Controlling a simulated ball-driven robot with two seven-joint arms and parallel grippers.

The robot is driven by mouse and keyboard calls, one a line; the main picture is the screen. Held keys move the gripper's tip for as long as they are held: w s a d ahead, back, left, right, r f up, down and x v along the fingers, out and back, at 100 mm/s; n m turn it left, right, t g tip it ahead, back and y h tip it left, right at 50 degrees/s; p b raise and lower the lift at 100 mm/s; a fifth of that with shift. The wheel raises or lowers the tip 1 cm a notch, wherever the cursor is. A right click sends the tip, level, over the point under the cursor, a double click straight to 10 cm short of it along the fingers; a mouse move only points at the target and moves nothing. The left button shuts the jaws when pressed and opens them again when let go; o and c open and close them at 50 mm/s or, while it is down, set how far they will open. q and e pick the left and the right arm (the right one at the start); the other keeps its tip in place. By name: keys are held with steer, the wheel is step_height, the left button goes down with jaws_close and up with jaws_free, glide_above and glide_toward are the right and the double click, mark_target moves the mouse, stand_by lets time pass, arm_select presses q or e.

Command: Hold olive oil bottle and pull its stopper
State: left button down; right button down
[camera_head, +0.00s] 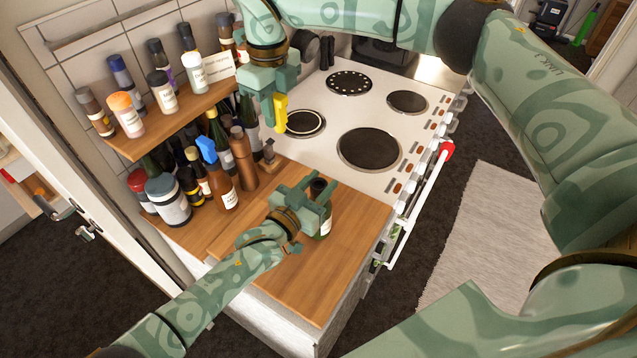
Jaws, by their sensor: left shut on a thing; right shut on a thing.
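The olive oil bottle (324,225) is dark green with a pale label and a dark top, at the right part of the wooden worktop. It looks upright; I cannot tell whether its base touches the wood. My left gripper (314,202) is shut around its upper part and hides some of it. My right gripper (275,112) is up and to the left, above the hob's left edge and apart from the bottle. It is shut on a small yellow piece (281,113), which points down. I cannot tell whether this is the stopper.
The white hob (330,148) lies behind. The worktop's front (300,285) is clear.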

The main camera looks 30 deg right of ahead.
stand_by(0.4)
arm_select(q)
steer(key=c, duration=0.9)
jaws_free()
steer(key=shift+o, duration=0.2)
steer(key=v, duration=1.2)
steer(key=shift+f, duration=0.1)
